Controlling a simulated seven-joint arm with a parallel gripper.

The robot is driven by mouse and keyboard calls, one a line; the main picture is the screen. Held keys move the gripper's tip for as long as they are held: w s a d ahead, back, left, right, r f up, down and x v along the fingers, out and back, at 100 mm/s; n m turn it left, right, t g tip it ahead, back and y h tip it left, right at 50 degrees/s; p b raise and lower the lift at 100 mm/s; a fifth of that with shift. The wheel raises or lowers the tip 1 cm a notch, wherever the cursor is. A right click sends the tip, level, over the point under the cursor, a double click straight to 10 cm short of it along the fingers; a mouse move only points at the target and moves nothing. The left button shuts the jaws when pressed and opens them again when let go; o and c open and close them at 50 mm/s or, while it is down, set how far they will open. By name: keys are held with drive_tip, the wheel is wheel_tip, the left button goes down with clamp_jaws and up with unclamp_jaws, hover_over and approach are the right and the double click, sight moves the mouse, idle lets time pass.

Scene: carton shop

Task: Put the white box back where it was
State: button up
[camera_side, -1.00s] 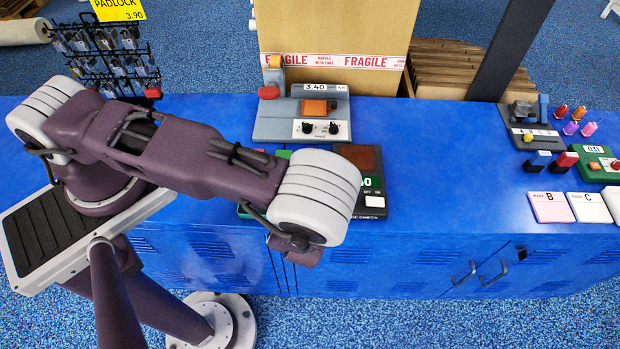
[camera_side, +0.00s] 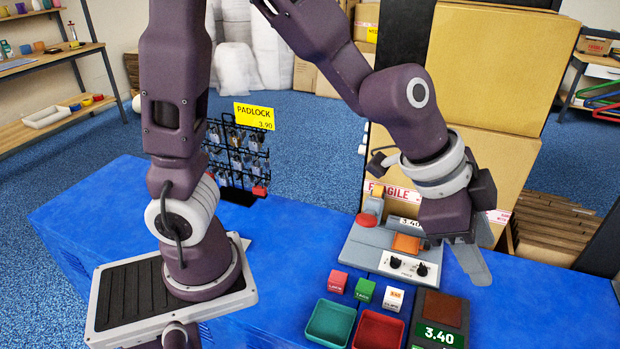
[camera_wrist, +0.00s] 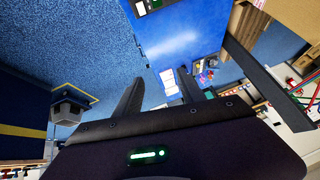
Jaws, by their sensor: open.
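The small white box (camera_side: 392,299) stands on the blue bench top in the side view, at the right end of a short row with a red box (camera_side: 338,282) and a green box (camera_side: 365,291). It has an orange-marked face. My gripper (camera_side: 456,258) hangs above the bench, behind and to the right of the white box and apart from it. Its jaws are open and look empty. In the wrist view my gripper (camera_wrist: 160,76) shows its fingers spread, with no white box recognisable between them.
In front of the boxes lie a green tray (camera_side: 330,323) and a red tray (camera_side: 379,331). A display unit (camera_side: 440,335) reading 3.40 stands right of them. Behind is a grey machine (camera_side: 372,252) with knobs and an orange block (camera_side: 407,243). A padlock rack (camera_side: 238,160) stands far left.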

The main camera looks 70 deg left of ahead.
drive_tip(key=s+a+r+n+y, duration=0.2)
drive_tip(key=s+a+n, duration=0.3)
drive_tip(key=s+a, duration=0.3)
drive_tip(key=s+a+r+n+y, duration=0.1)
drive_tip(key=s+a+r+n, duration=0.2)
drive_tip(key=s+a+n, duration=0.2)
drive_tip(key=s+a, duration=0.3)
drive_tip(key=s, duration=0.3)
drive_tip(key=shift+s+a+r+y, duration=0.2)
drive_tip(key=shift+a+r+y, duration=0.05)
drive_tip(key=shift+a+y, duration=0.15)
